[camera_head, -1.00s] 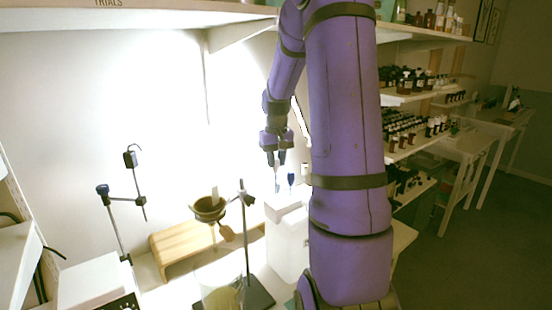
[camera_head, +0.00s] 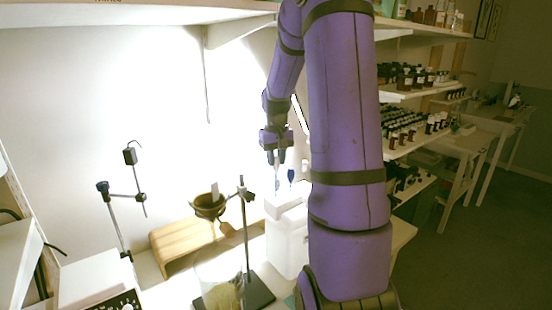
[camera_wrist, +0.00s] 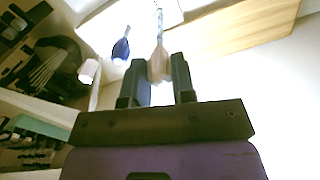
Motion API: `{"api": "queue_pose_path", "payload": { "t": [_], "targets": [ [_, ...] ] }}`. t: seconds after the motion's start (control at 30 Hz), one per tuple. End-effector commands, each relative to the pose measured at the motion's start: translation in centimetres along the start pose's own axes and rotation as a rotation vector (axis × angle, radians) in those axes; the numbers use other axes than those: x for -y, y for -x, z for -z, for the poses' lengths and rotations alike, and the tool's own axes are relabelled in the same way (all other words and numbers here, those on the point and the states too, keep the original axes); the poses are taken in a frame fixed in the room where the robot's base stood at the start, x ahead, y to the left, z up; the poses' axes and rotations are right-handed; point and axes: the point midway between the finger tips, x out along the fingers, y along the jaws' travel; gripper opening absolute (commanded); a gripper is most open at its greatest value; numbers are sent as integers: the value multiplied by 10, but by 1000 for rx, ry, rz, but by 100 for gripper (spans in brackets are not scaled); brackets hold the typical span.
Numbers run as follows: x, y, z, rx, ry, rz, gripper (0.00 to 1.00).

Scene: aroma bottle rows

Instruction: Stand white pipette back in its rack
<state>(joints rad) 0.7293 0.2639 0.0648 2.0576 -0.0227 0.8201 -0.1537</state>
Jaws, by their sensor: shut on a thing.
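My gripper (camera_head: 275,156) is shut on the white pipette (camera_wrist: 159,62), whose pale bulb sits between the two fingers in the wrist view. The pipette (camera_head: 277,178) hangs about upright with its thin tip down, over the white box-like rack (camera_head: 286,240). I cannot tell whether the tip touches the rack or is in a hole. A blue-bulbed pipette (camera_head: 291,175) stands just right of it and also shows in the wrist view (camera_wrist: 121,48). Another white-topped piece (camera_wrist: 88,70) is farther left in the wrist view.
A metal stand (camera_head: 246,230) with a dark base is left of the rack. A glass beaker (camera_head: 218,282) is in front. A wooden bench (camera_head: 175,250) with a bowl (camera_head: 208,206) above it is at left. Shelves of bottles (camera_head: 415,125) are at right.

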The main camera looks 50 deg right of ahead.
Motion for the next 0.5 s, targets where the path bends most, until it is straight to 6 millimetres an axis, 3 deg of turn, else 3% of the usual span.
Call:
{"api": "queue_pose_path", "payload": {
  "t": [0.5],
  "targets": [
    [0,-7,0,1,0,0,19]
  ]
}}
